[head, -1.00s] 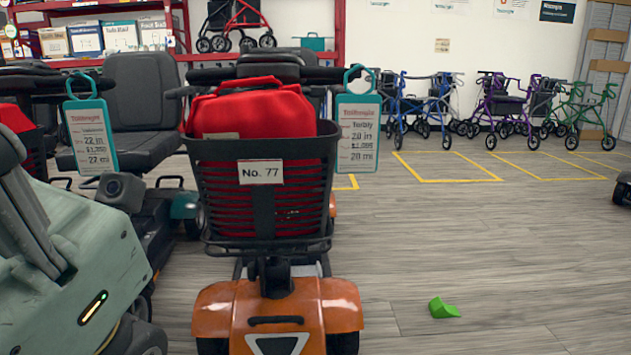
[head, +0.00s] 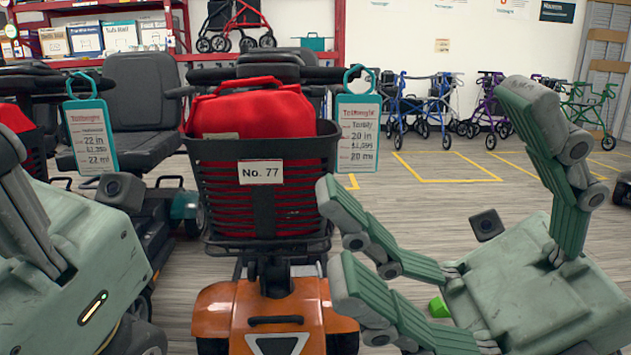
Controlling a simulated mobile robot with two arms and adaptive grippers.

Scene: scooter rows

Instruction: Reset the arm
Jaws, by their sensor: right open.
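My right gripper (head: 430,170) is large in the right half of the head view. Its grey-green fingers are spread wide, with one finger up at the right and two toward the left, and nothing is between them. The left fingers reach close in the picture to the right side of the orange scooter's basket; I cannot tell whether they touch. My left gripper (head: 60,260) shows only in part at the left edge, as a pale green body with a lit strip. Its fingertips are out of frame, so its opening cannot be judged.
An orange scooter (head: 225,310) with a black basket (head: 262,215) holding a red bag (head: 255,110) stands ahead. Teal price tags (head: 358,135) hang from handlebars. A green piece (head: 438,307) on the floor is partly hidden. Rollators (head: 420,105) line the back wall, with open floor before them.

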